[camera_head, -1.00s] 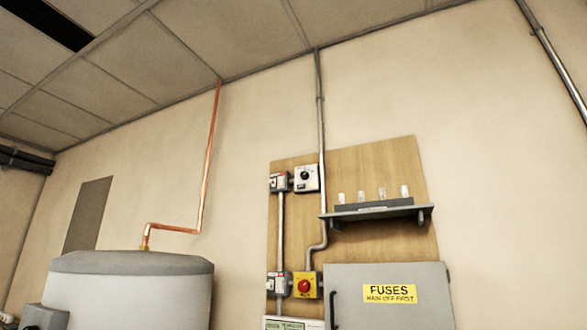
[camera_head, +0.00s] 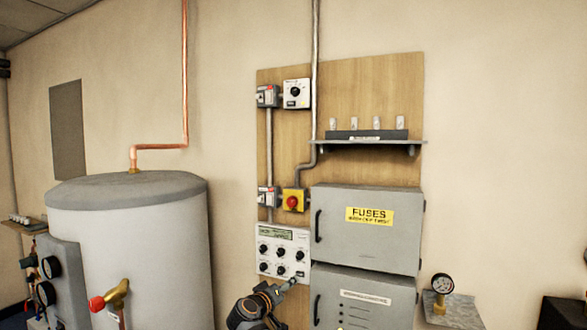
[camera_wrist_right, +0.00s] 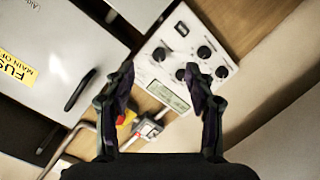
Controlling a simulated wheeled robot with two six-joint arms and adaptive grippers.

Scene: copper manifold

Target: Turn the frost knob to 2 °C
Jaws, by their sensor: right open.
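A white control panel (camera_head: 283,234) with a small display and several black knobs (camera_head: 263,249) is on the wooden board. A white square box (camera_head: 297,104) with one black knob (camera_head: 295,91) is at the board's top left. I cannot read which knob is the frost knob. My right gripper (camera_head: 292,283) is in front of the panel's lower right part. In the right wrist view, my right gripper (camera_wrist_right: 160,80) is open and empty, with the panel's display (camera_wrist_right: 167,96) and knobs (camera_wrist_right: 204,52) beyond its fingers. My left gripper is not in view.
A grey fuse box (camera_head: 372,245) with a handle stands right of the panel, another grey box (camera_head: 365,313) below it. A red knob on a yellow box (camera_head: 293,202) sits above the panel. A grey tank (camera_head: 140,240) stands left. A gauge (camera_head: 442,284) is at right.

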